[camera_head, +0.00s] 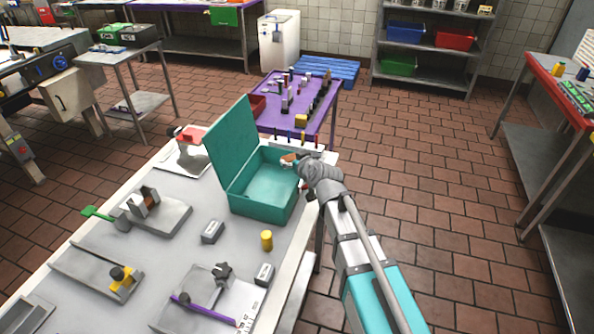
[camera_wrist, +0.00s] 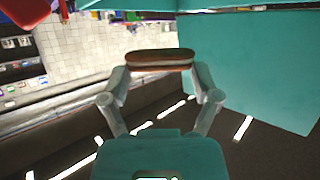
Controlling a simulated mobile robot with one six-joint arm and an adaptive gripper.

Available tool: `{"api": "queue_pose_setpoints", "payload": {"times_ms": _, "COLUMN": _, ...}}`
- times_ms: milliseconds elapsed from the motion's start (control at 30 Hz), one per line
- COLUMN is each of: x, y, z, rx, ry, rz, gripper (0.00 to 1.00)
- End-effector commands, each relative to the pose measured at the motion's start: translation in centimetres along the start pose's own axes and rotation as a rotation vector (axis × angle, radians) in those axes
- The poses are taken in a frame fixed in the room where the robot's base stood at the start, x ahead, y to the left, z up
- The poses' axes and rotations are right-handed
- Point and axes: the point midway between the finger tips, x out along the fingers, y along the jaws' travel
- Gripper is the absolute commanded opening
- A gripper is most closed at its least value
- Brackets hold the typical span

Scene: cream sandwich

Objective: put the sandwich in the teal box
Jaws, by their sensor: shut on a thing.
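The sandwich (camera_wrist: 160,61) is a brown cookie-like sandwich with a pale cream layer. My gripper (camera_wrist: 160,70) is shut on it, with one finger at each end in the wrist view. In the head view the sandwich (camera_head: 289,158) shows as a small brown patch at the tip of my gripper (camera_head: 297,164). The teal box (camera_head: 262,209) stands open on the grey table, its lid raised on the left side. My gripper is at the box's right rim, with the sandwich over or near the back right part of the opening. The visible box floor is empty.
The grey table (camera_head: 185,235) holds a yellow cylinder (camera_head: 267,240), small grey blocks and several fixtures in front of the box. A purple table (camera_head: 270,92) with small items stands behind it. The tiled floor to the right is clear.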

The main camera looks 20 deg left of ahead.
Motion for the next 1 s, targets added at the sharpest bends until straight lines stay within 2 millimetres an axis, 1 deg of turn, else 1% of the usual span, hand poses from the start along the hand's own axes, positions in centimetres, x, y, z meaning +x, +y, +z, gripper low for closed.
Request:
{"api": "queue_pose_setpoints", "payload": {"times_ms": 533, "x": 0.4, "y": 0.4, "z": 0.5, "rx": 0.002, "ry": 0.0, "rz": 0.005, "gripper": 0.57}}
{"api": "queue_pose_setpoints", "payload": {"times_ms": 700, "x": 1.2, "y": 0.4, "z": 1.5, "rx": 0.002, "ry": 0.0, "rz": 0.005, "gripper": 0.57}}
{"api": "queue_pose_setpoints", "payload": {"times_ms": 900, "x": 1.8, "y": 0.5, "z": 3.1, "rx": 0.002, "ry": 0.0, "rz": 0.006, "gripper": 0.57}}
{"api": "queue_pose_setpoints", "payload": {"times_ms": 1000, "x": 2.0, "y": 0.5, "z": 3.6, "rx": 0.003, "ry": 0.0, "rz": 0.007, "gripper": 0.57}}
